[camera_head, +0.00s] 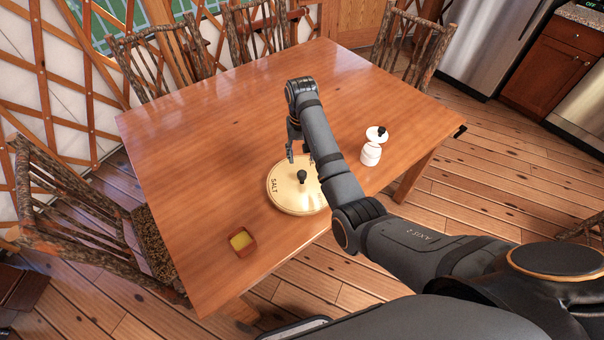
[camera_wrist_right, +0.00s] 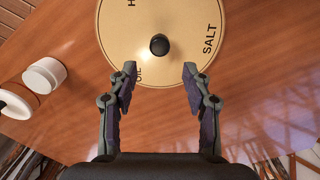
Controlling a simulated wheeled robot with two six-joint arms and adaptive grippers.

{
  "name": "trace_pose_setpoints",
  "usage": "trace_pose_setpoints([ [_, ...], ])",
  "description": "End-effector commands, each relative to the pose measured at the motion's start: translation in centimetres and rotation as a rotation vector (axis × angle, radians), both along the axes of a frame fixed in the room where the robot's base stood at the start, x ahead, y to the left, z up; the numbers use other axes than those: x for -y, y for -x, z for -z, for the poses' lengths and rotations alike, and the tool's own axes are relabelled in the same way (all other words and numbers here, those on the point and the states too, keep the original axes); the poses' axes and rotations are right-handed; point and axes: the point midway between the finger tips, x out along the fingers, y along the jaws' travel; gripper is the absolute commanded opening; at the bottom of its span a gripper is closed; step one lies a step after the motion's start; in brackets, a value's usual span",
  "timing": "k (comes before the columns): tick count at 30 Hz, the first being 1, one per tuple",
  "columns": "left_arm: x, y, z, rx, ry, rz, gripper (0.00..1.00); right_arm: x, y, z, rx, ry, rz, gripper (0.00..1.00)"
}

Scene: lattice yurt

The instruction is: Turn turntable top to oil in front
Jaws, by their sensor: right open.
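The round, pale yellow turntable top (camera_head: 283,200) lies flat on the table, with a dark knob (camera_head: 302,175) standing at its middle. In the head view the word SALT reads at its left side, and my right arm hides part of its right side. In the right wrist view the turntable top (camera_wrist_right: 180,20) shows SALT at right, OIL partly covered by the left finger, and a cut-off word starting with H at the top. My right gripper (camera_wrist_right: 160,80) is open, its fingers spread over the disc's edge with the knob (camera_wrist_right: 159,44) beyond, between their lines. My left gripper is not in view.
A white pot (camera_head: 371,155) and a white piece with a dark knob (camera_head: 376,133) stand right of the turntable. A small square dish with yellow contents (camera_head: 242,241) sits at the table's (camera_head: 220,130) near left. Chairs stand around; the far tabletop is clear.

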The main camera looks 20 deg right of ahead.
Motion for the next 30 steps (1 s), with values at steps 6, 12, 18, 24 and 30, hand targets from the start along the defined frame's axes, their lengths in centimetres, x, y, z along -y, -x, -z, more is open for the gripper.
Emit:
trace_pose_setpoints([
  [6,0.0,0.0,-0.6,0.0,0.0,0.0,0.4,0.0,0.2,3.6,-0.005,0.0,0.0,0.5],
  [12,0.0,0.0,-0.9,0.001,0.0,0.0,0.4,0.1,0.2,7.7,-0.003,0.001,-0.001,0.5],
  [18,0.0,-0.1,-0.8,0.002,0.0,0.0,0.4,0.1,0.1,10.0,0.001,0.0,0.0,0.5],
  [24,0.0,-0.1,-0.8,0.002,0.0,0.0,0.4,0.1,0.1,10.3,0.001,-0.001,0.0,0.5],
  [30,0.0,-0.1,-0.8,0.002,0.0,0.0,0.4,0.1,0.1,10.3,0.001,0.0,0.0,0.36],
])
